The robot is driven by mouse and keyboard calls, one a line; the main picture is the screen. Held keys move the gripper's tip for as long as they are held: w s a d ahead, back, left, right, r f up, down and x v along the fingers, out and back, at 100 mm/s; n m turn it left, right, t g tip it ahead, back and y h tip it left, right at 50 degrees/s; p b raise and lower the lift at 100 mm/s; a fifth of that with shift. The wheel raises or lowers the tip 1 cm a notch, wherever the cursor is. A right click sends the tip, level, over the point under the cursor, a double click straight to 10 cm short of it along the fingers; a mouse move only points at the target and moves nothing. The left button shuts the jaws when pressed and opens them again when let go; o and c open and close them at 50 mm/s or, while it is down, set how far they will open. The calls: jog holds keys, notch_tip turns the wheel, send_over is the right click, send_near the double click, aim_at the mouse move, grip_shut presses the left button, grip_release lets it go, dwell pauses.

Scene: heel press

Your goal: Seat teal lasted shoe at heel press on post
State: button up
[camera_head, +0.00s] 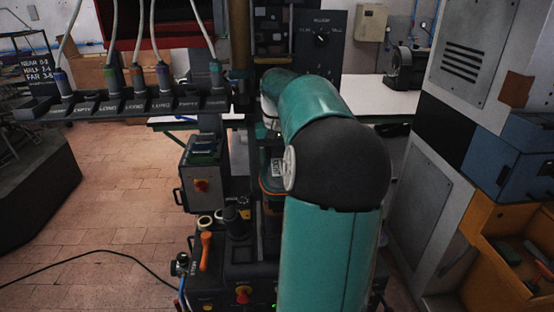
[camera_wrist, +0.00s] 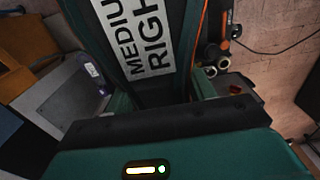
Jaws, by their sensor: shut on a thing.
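In the wrist view a dark piece with a white label reading "MEDIU… RIGH…" (camera_wrist: 140,38) fills the space between the fingers; I take it to be the top of the lasted shoe. My gripper (camera_wrist: 162,95) is shut on it. An orange edge line shows along its right side. In the head view a small part of the shoe (camera_head: 270,187), teal with an orange edge, shows left of my arm; the rest and my gripper are hidden by the arm. The heel press (camera_head: 238,256) stands around it, its post and any contact with the shoe hidden.
A rack (camera_head: 130,104) with several corded, labelled tools juts out at left. The press base carries an orange lever (camera_head: 205,252) and a red knob (camera_head: 243,293). A grey cabinet (camera_head: 440,200) and yellow bin (camera_head: 510,260) crowd the right. Brick floor (camera_head: 120,200) is open at left, with a black cable.

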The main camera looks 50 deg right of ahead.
jog(key=shift+f, duration=0.35)
dwell(0.3)
jog(key=o, duration=1.3)
jog(key=shift+f, duration=0.1)
jog(key=shift+c, duration=0.2)
notch_tip(320, 180, up, 14)
